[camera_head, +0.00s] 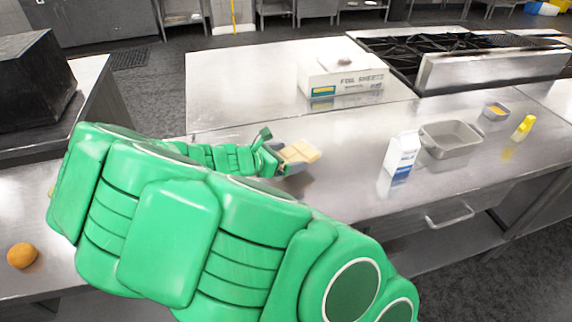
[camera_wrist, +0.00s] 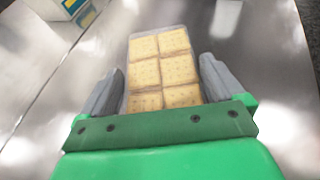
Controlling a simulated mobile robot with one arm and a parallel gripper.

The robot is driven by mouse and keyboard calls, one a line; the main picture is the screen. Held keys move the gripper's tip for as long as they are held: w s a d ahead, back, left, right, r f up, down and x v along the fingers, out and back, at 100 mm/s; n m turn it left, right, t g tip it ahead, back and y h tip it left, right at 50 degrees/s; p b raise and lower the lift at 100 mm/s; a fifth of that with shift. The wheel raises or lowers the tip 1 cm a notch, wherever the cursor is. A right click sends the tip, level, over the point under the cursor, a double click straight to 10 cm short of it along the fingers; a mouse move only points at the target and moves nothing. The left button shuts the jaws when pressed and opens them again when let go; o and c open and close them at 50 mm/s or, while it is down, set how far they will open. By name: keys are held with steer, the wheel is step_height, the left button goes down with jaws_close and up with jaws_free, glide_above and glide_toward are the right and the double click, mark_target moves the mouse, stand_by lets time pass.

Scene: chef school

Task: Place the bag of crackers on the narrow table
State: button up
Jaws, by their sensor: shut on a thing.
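The bag of crackers (camera_wrist: 160,68) is a clear pack of square, pale yellow crackers in rows. It lies between the two grey fingers of my gripper (camera_wrist: 160,85) in the wrist view, and the gripper is shut on it. In the head view the bag (camera_head: 300,151) sticks out from my gripper (camera_head: 280,160), over the steel table (camera_head: 350,130). I cannot tell whether the bag touches the steel or is just above it. My green arm hides part of the table's near side.
A foil sheets box (camera_head: 343,82) stands behind the bag. A milk carton (camera_head: 402,156), a grey metal pan (camera_head: 450,138), a small tub (camera_head: 496,111) and a yellow bottle (camera_head: 524,127) stand to the right. A stove (camera_head: 470,62) is at the back; an orange (camera_head: 22,255) lies at left.

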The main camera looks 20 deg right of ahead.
steer(key=shift+w+f, duration=0.4)
steer(key=shift+f, duration=1.6)
steer(key=o, duration=0.7)
steer(key=v, duration=1.2)
steer(key=shift+r, duration=0.15)
